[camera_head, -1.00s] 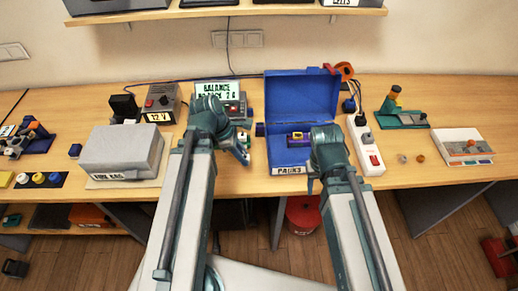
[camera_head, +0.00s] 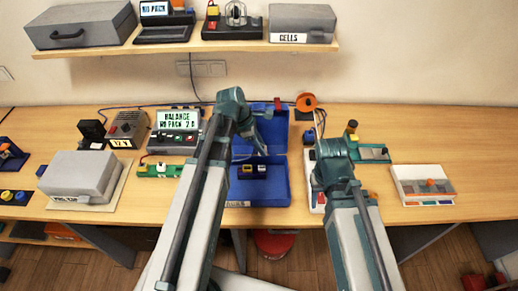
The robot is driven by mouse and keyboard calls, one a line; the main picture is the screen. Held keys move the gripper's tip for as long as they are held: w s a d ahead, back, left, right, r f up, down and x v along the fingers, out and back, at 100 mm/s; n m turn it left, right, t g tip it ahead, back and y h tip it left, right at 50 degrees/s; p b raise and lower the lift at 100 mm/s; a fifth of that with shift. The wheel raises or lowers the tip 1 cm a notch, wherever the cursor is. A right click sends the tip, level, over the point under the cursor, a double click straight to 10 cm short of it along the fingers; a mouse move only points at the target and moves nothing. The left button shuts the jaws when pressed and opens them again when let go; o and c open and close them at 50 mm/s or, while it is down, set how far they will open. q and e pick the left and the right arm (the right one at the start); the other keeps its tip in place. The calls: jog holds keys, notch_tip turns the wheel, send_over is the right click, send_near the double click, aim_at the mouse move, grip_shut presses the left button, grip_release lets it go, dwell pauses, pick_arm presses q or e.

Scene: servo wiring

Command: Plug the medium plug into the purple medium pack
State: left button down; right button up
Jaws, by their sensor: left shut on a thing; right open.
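A small dark pack with purple, yellow and pale parts (camera_head: 252,172) sits inside the open blue case (camera_head: 270,193). It looks like the purple medium pack, but it is small in view. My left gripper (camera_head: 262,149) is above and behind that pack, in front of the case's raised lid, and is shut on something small. The held thing is mostly hidden by the fingers, so I cannot tell whether it is the medium plug. My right gripper (camera_head: 318,186) is open to the right of the case, over the white power strip, clear of the pack.
A balance charger (camera_head: 178,130) with a lit screen stands left of the case, a green board (camera_head: 160,170) in front of it. A grey box (camera_head: 80,177) stands further left. A white tray (camera_head: 422,186) lies at right. A shelf (camera_head: 190,46) hangs above.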

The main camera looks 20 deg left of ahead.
pick_arm(q)
jog(key=shift+a, duration=0.1)
pick_arm(e)
jog(key=shift+f, duration=0.1)
pick_arm(q)
jog(key=shift+f+b, duration=2.9)
jog(key=shift+b, duration=0.05)
pick_arm(e)
jog(key=shift+f, duration=2.8)
pick_arm(q)
jog(key=shift+f+b, duration=1.35)
pick_arm(e)
jog(key=shift+f, duration=1.4)
pick_arm(q)
jog(key=c, duration=0.5)
grip_release()
jog(key=shift+c, duration=0.2)
pick_arm(e)
jog(key=shift+r, duration=0.1)
pick_arm(q)
jog(key=p+v, duration=1.3)
jog(key=shift+a+r, duration=0.15)
jog(key=shift+r, duration=0.2)
pick_arm(e)
notch_tip(320, 180, up, 13)
pick_arm(q)
jog(key=shift+s, duration=0.15)
pick_arm(e)
jog(key=shift+f, duration=0.2)
